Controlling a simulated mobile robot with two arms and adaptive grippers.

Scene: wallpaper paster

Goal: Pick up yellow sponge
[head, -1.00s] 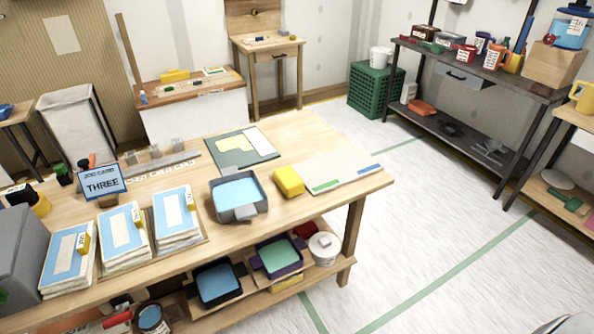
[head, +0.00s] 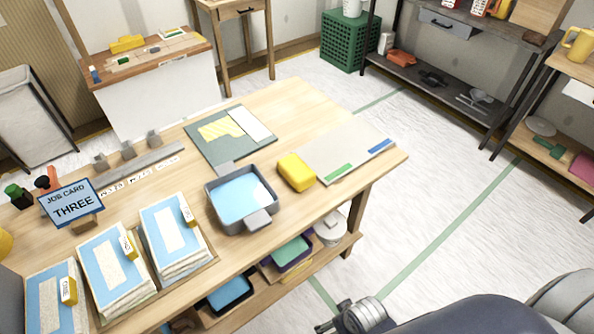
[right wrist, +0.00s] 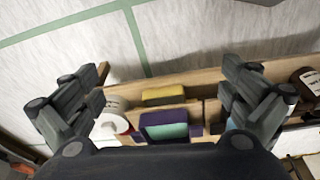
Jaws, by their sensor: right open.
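A yellow sponge (head: 296,172) lies on the wooden table top, right of a grey tray of blue liquid (head: 240,195) and beside the left edge of a pale board. My right gripper (head: 343,318) shows at the bottom of the head view, beyond the table's front edge and apart from the sponge. In the right wrist view its fingers (right wrist: 164,85) are spread, with nothing between them. That view looks toward the lower shelf, where a yellow block (right wrist: 163,95) lies beside a purple tray (right wrist: 196,131). My left gripper is out of view.
The pale board (head: 338,160) carries green and blue strips. A green mat (head: 205,150), blue-and-white stacks (head: 170,232) and a job card reading THREE (head: 71,203) are also on the table. The white floor right of the table (head: 440,190) is clear. A dark shelf unit (head: 430,95) stands at the back right.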

